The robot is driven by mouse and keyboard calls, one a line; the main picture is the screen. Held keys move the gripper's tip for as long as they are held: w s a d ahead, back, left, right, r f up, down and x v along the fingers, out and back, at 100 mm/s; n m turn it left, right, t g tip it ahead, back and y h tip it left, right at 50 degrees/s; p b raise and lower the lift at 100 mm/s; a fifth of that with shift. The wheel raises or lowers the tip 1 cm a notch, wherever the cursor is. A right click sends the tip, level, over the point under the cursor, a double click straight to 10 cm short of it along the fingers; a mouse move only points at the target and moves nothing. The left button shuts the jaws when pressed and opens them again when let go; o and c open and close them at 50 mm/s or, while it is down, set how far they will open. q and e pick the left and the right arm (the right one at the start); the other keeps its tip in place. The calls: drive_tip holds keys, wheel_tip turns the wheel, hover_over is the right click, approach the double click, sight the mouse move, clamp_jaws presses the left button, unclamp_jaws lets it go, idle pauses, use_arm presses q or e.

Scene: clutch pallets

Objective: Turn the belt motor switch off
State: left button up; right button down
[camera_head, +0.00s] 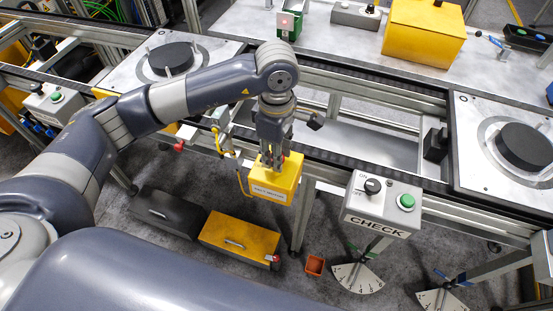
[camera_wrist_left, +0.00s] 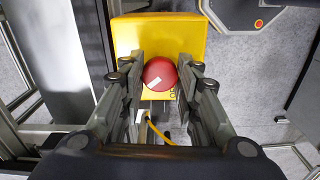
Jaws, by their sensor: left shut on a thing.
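The belt motor switch is a yellow box (camera_head: 286,184) with a white label on its front, mounted at the near side of the conveyor frame. Its round red knob (camera_wrist_left: 160,70) carries a white mark at the lower left in the wrist view, where the yellow box (camera_wrist_left: 128,34) lies behind it. My left gripper (camera_head: 273,160) reaches down onto the box from above. Its fingers (camera_wrist_left: 160,78) are shut on the red knob, one on each side. In the head view the gripper mostly hides the knob. My right gripper is in neither view.
A grey CHECK box (camera_head: 382,207) with a black knob and green button stands to the right. Pallets with black discs sit on the conveyor left (camera_head: 172,60) and right (camera_head: 524,147). Black (camera_head: 166,212) and yellow (camera_head: 240,238) cases and a small red bin (camera_head: 314,266) lie below.

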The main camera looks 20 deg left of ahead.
use_arm(q)
drive_tip(key=n+b, duration=0.4)
drive_tip(key=n, duration=0.1)
drive_tip(key=shift+f+n+b, duration=0.15)
drive_tip(key=shift+n+b, duration=0.15)
drive_tip(key=shift+b, duration=0.1)
drive_tip(key=n+b, duration=0.2)
drive_tip(key=shift+n, duration=0.4)
drive_tip(key=shift+r+n+b, duration=0.2)
drive_tip(key=shift+n+b, duration=0.15)
drive_tip(key=shift+n, duration=0.45)
drive_tip(key=o, duration=1.1)
wheel_tip(320, 180, up, 12)
